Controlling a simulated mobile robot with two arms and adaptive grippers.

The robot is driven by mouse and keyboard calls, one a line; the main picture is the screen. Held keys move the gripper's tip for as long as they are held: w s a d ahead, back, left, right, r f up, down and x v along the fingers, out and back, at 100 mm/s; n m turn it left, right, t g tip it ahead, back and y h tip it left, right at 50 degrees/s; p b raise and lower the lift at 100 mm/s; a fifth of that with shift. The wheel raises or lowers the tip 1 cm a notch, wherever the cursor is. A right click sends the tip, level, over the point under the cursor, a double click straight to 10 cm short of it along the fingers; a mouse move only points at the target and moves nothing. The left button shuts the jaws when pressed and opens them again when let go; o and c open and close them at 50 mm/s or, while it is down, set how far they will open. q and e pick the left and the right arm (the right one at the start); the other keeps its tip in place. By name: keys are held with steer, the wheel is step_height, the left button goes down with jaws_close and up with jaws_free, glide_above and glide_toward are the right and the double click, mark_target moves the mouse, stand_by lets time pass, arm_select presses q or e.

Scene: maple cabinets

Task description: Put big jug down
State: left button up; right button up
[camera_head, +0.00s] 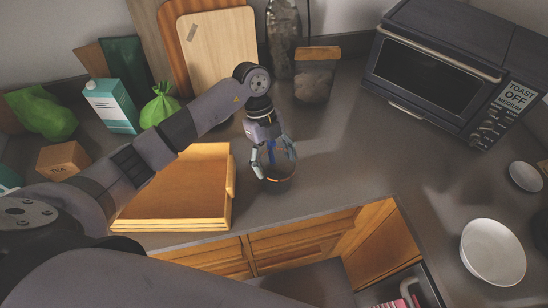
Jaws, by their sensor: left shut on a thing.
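My left gripper (272,165) is shut on a dark, partly see-through vessel, which I take to be the big jug (279,183). It has a blue streak and an orange glint near its lower part. The fingers lie around its sides and hide much of it. The jug looks upright over the grey counter (330,165), near the front edge. I cannot tell whether its base touches the counter. My right gripper is not in view.
A wooden tray-like box (175,205) is close on the left. A wooden-lidded jar (315,78) and cutting boards (215,50) stand behind. A toaster oven (440,65) is at back right, a white bowl (493,252) at front right. The counter right of the jug is clear.

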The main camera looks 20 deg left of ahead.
arm_select(q)
steer(key=shift+f, duration=0.1)
steer(key=o, duration=1.2)
steer(key=shift+o, duration=0.2)
steer(key=b+v, duration=0.4)
steer(key=v, duration=0.8)
